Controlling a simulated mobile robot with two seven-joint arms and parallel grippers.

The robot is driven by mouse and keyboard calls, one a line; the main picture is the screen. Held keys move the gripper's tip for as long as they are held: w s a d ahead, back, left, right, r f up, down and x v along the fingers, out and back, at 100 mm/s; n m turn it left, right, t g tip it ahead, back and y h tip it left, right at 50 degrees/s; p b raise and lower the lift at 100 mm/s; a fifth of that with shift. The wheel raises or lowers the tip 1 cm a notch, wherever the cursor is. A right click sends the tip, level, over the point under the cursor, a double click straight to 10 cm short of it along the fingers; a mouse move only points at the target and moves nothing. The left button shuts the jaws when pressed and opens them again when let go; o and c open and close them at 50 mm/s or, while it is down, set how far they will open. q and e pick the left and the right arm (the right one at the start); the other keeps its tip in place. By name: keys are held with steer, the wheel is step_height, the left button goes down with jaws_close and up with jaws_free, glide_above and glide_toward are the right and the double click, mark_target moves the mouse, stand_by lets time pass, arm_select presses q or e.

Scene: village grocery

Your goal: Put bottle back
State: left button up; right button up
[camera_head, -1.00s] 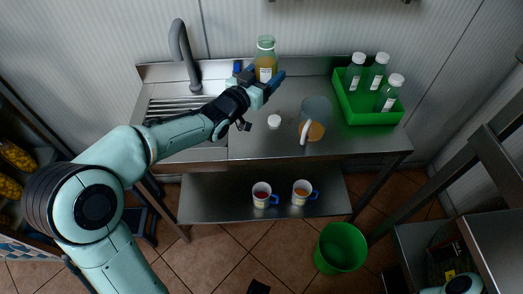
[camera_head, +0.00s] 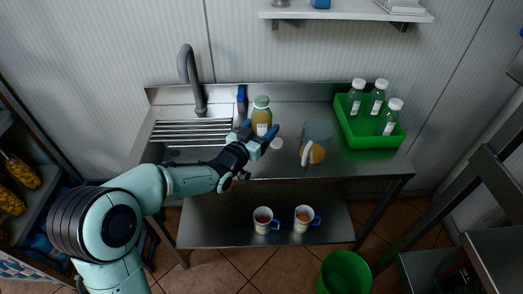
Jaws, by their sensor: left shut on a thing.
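My left gripper (camera_head: 259,136) is shut on a bottle (camera_head: 262,118) with yellow-orange contents. It holds the bottle upright at the middle of the steel counter; whether the base touches the counter is hidden by the gripper. The bottle's top looks green, without a white cap. A small white cap-like disc (camera_head: 276,143) lies on the counter just right of the gripper. A green crate (camera_head: 373,141) at the counter's right end holds three bottles (camera_head: 356,96) with white caps. My right gripper is out of view.
A jug (camera_head: 316,139) with orange contents stands between the held bottle and the crate. The sink and tap (camera_head: 188,75) are at left. Two mugs (camera_head: 303,218) stand on the lower shelf. A wall shelf (camera_head: 345,13) is above; a green bin (camera_head: 343,274) stands below.

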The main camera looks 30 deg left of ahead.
arm_select(q)
steer(key=shift+f+b, duration=0.35)
steer(key=shift+f, duration=4)
steer(key=shift+f, duration=0.15)
steer(key=o, duration=1.4)
steer(key=shift+r, duration=0.2)
steer(key=s, duration=0.8)
steer(key=s+b, duration=0.1)
steer(key=s, duration=0.3)
steer(key=shift+a+f, duration=0.1)
steer(key=shift+a, duration=0.15)
